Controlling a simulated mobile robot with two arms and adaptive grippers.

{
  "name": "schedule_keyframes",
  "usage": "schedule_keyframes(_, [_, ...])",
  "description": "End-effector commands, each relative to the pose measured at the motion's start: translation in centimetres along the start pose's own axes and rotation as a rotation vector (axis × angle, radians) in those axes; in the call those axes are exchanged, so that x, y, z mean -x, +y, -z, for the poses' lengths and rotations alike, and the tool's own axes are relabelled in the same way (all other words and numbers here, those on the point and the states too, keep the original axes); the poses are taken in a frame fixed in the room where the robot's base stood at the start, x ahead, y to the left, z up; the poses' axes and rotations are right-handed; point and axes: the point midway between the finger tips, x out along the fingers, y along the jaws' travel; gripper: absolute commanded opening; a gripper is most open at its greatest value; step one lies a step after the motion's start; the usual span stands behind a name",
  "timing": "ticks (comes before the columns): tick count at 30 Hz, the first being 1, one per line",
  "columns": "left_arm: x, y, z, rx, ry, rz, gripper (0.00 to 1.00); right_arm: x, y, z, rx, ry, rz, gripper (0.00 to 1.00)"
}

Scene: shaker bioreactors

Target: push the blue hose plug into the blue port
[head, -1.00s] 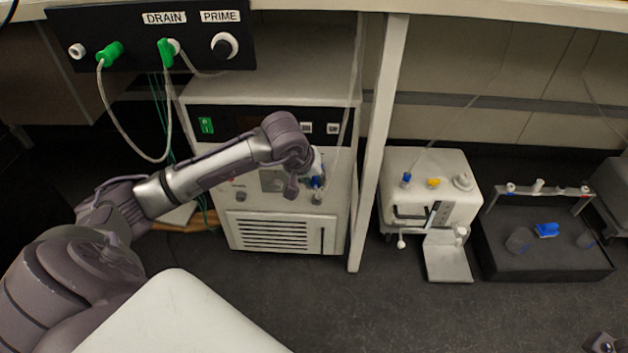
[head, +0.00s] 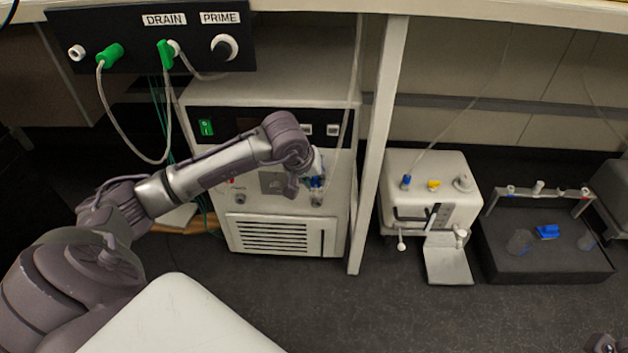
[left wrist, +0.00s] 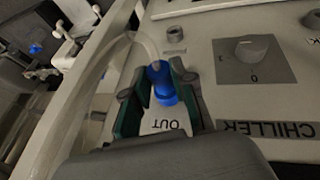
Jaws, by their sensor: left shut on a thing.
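The blue hose plug (left wrist: 161,84) is between the green-padded fingers of my left gripper (left wrist: 158,90), which is shut on it. In the head view my left gripper (head: 306,186) is at the chiller's front panel, with the blue of the plug (head: 317,182) at its right side. In the wrist view the plug is beside the "OUT" label (left wrist: 166,124). The blue port itself is not clearly visible; the plug and fingers cover that spot. I cannot tell how deep the plug sits. My right gripper is not clearly shown; only a small dark part shows at the bottom right corner.
The chiller (head: 270,235) stands left of a white table leg (head: 378,150). A grey port (left wrist: 175,33) and a dial (left wrist: 250,50) are near the plug. A white pump unit (head: 450,190) and dark tray (head: 545,262) stand to the right. The front floor is clear.

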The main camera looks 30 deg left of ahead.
Motion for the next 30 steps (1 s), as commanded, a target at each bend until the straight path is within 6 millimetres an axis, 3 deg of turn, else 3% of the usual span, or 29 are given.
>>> schedule_keyframes(11, [-0.1,0.0,0.5,0.0,0.002,-0.001,0.0,-0.2,0.0,0.0,0.001,0.012,0.004,0.54])
schedule_keyframes(12, [-0.1,0.0,0.5,0.001,0.002,-0.001,0.28,-0.2,0.0,0.0,0.001,0.012,0.004,0.54])
schedule_keyframes(17, [-0.1,0.0,0.5,0.001,0.002,0.0,0.54,-0.3,0.0,0.0,0.001,0.013,0.004,0.54])
schedule_keyframes(26, [-0.1,0.0,0.4,0.0,0.001,0.0,0.54,-0.4,0.1,0.1,0.003,0.02,0.001,0.54])
schedule_keyframes(30, [1.1,0.0,0.6,-0.001,0.005,0.0,0.54,-0.4,0.1,0.1,0.003,0.018,0.002,0.54])
